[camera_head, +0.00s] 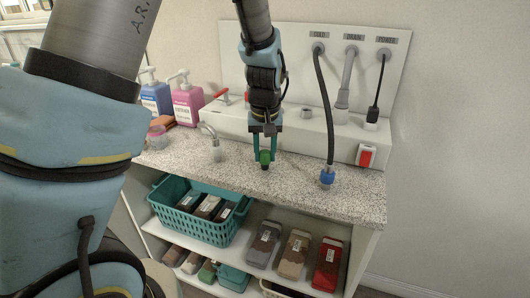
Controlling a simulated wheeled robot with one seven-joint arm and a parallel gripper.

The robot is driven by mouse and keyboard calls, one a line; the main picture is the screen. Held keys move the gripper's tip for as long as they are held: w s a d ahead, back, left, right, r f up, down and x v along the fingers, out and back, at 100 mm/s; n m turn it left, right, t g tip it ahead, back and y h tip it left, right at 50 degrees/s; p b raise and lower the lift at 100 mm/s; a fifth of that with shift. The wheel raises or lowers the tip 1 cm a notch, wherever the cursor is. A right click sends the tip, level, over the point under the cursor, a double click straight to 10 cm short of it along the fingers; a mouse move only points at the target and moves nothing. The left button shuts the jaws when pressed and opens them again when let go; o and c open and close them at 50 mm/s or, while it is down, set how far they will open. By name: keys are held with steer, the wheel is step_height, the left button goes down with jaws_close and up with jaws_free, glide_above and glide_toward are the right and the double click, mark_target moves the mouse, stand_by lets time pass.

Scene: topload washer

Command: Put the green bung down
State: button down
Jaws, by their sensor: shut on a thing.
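The green bung (265,158) is held at the tips of my gripper (264,154), near the middle of the picture. My gripper points down and is shut on the bung. The bung is over the speckled countertop (310,178), close to its front edge. I cannot tell whether the bung touches the counter or hangs just above it.
A small tap (214,146) stands left of the gripper. A hose with a blue end (327,177) comes down to the counter on the right. A red switch (366,156) is further right. A teal basket (205,226) and several boxes sit on the shelves below.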

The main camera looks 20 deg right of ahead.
steer(key=c, duration=0.5)
jaws_free()
step_height(320, 180, up, 12)
steer(key=s, duration=0.2)
steer(key=a+f+n, duration=0.1)
steer(key=a+f, duration=0.1)
steer(key=a, duration=0.8)
steer(key=s+a+f+n, duration=0.1)
steer(key=a+f, duration=0.2)
steer(key=a, duration=0.7)
steer(key=s+a+f+n, duration=0.1)
steer(key=a+f, duration=0.1)
steer(key=a, duration=0.7)
steer(key=shift+s+a+f+b, duration=0.25)
steer(key=shift+a+f+b, duration=0.15)
